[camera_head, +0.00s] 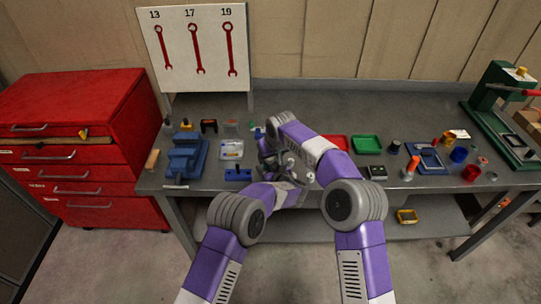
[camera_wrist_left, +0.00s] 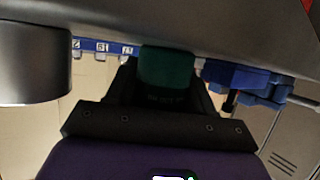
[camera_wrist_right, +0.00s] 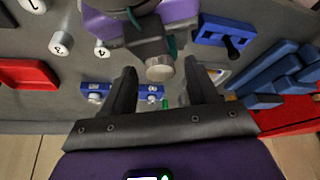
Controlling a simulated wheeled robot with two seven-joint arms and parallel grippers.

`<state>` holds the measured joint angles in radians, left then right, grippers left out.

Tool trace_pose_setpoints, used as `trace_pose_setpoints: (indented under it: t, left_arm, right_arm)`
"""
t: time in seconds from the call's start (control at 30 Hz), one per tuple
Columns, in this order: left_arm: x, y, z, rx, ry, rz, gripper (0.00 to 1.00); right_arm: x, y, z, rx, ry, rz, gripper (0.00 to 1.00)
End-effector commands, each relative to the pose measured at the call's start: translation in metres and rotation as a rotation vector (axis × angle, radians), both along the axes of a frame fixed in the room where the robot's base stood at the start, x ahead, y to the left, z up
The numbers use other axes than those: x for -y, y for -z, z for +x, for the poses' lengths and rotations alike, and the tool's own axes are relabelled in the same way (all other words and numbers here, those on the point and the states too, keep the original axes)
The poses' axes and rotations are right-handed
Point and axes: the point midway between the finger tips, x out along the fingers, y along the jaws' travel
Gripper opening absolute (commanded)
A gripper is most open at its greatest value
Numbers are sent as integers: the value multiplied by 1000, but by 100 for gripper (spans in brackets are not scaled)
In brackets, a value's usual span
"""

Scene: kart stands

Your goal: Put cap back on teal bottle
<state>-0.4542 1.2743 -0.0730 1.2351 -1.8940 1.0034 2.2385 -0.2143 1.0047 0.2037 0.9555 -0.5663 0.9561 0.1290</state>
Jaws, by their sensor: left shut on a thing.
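My left gripper (camera_wrist_left: 166,92) is shut on the teal bottle (camera_wrist_left: 167,68), whose dark teal side shows between its fingers in the left wrist view. In the right wrist view my right gripper (camera_wrist_right: 160,92) is open, its two black fingers wide apart. A round silver-grey piece (camera_wrist_right: 160,68) shows between and beyond these fingers, close to the left gripper; I cannot tell if it is the cap. Slivers of teal show beside it. In the head view both hands meet over the middle of the bench, and my arms hide the bottle there.
The bench (camera_head: 300,100) holds a blue vise (camera_head: 187,155), a white box (camera_head: 231,148) and a blue block (camera_head: 238,174) at left. A green tray (camera_head: 367,144), a blue tray (camera_head: 427,160) and a green press (camera_head: 492,110) stand at right. The back middle is clear.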

Motion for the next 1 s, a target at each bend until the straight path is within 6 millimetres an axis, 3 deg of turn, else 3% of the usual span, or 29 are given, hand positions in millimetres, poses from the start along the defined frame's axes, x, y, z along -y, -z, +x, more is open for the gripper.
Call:
trace_pose_setpoints:
  t: [0.23, 0.6, 0.87, 1.0]
  left_arm:
    - [0, -1, 0, 1, 0, 0, 0]
    - [0, 0, 0, 1, 0, 0, 0]
    - [0, 0, 0, 1, 0, 0, 0]
    - [0, 0, 0, 1, 0, 0, 0]
  right_arm:
    - [0, -4, 0, 3, 0, 1, 59]
    - [0, -45, 0, 3, 0, 1, 59]
    - [0, -46, 0, 1, 0, 0, 59]
    - [0, -46, 0, 1, 0, 0, 80]
